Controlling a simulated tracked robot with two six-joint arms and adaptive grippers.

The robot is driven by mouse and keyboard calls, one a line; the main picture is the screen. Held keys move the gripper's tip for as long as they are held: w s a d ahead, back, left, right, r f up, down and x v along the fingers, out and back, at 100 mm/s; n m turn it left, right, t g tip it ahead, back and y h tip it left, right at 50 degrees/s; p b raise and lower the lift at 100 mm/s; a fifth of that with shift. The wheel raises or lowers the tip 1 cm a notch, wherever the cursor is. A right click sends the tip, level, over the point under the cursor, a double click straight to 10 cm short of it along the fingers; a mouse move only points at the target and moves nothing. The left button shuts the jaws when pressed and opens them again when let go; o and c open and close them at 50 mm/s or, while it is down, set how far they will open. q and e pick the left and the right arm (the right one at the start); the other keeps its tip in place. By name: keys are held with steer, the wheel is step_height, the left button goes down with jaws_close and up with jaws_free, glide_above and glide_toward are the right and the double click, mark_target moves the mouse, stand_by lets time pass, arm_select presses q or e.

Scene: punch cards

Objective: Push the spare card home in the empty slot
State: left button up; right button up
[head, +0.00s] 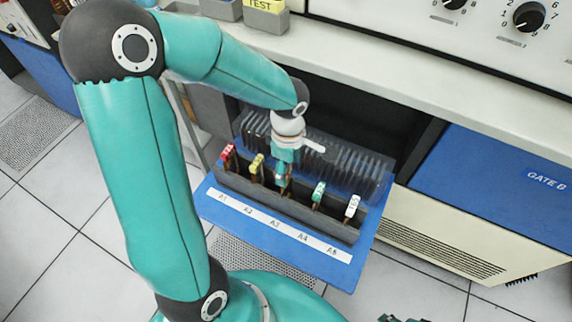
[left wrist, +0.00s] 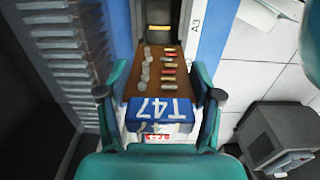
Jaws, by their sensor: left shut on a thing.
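My left gripper (head: 284,178) is over the middle of the dark card rack (head: 330,222), at the place labelled A3. In the left wrist view the gripper (left wrist: 160,112) is shut on the spare card, a brown board (left wrist: 155,72) with a blue handle (left wrist: 160,110) marked T47. The card's far end points at the slot (left wrist: 160,22) beside the A3 label. I cannot tell how deep it is in. Red (head: 228,153), yellow (head: 257,163), green (head: 318,192) and white (head: 352,206) card handles stand at A1, A2, A4 and A5. A teal-dark piece at the bottom edge may be my right gripper (head: 400,319).
The rack sits on a blue drawer front (head: 335,272) with a white label strip. Grey ribbed fins (head: 350,165) stand behind it. A pale counter (head: 400,92) overhangs above. A blue GATE B cabinet (head: 490,170) is at right. Tiled floor lies in front.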

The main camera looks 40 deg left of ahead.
mark_target(288, 183)
arm_select(q)
steer(key=shift+f+b, duration=4.1)
steer(key=shift+b, duration=0.7)
stand_by(1.9)
steer(key=o, duration=1.2)
steer(key=shift+r, duration=0.45)
step_height(288, 183, up, 10)
steer(key=shift+w, duration=0.1)
steer(key=shift+r, duration=0.5)
